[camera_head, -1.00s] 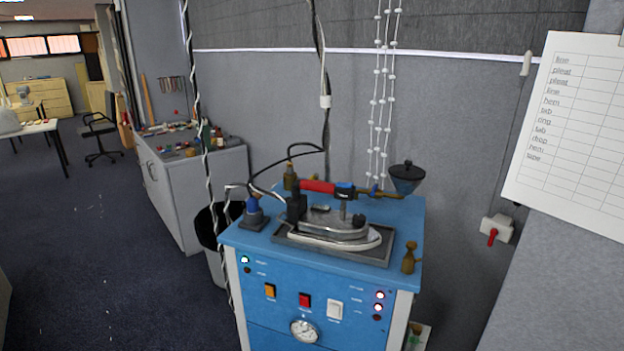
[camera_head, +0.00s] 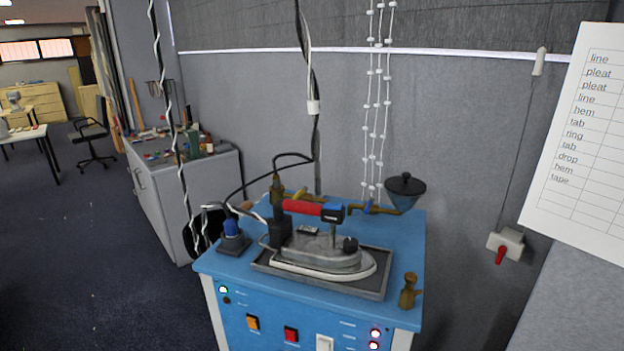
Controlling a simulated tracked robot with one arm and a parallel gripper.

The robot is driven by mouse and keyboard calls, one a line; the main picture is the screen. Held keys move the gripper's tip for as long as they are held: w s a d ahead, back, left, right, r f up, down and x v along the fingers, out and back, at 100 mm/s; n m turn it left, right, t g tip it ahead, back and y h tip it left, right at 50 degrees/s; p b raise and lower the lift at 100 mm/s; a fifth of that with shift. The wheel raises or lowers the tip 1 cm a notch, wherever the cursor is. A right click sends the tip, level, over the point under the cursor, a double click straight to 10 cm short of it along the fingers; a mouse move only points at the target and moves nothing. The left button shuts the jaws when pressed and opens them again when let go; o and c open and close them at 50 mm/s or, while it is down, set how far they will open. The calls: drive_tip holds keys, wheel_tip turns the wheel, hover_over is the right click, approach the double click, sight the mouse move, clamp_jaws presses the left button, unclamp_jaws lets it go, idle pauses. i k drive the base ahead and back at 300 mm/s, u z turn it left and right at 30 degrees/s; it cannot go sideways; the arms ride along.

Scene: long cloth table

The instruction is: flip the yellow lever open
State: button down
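A small yellow lever (camera_head: 299,193) shows on the brass pipework at the back of the blue steam station (camera_head: 215,262). It sits just behind the red handle (camera_head: 302,207) of the iron (camera_head: 325,258), which partly hides the pipework. I cannot tell from here whether the lever is open or closed. My gripper is not in view.
The iron rests on a grey tray (camera_head: 378,290). A dark funnel (camera_head: 405,192) stands at the pipe's right end, and a brass fitting (camera_head: 409,291) at the front right corner. Cables and beaded cords hang behind. A paper chart (camera_head: 590,150) is close on the right. Open floor lies left.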

sight(304, 190)
drive_tip(key=z, duration=0.05)
drive_tip(key=i, duration=1.75)
drive_tip(key=u, duration=0.35)
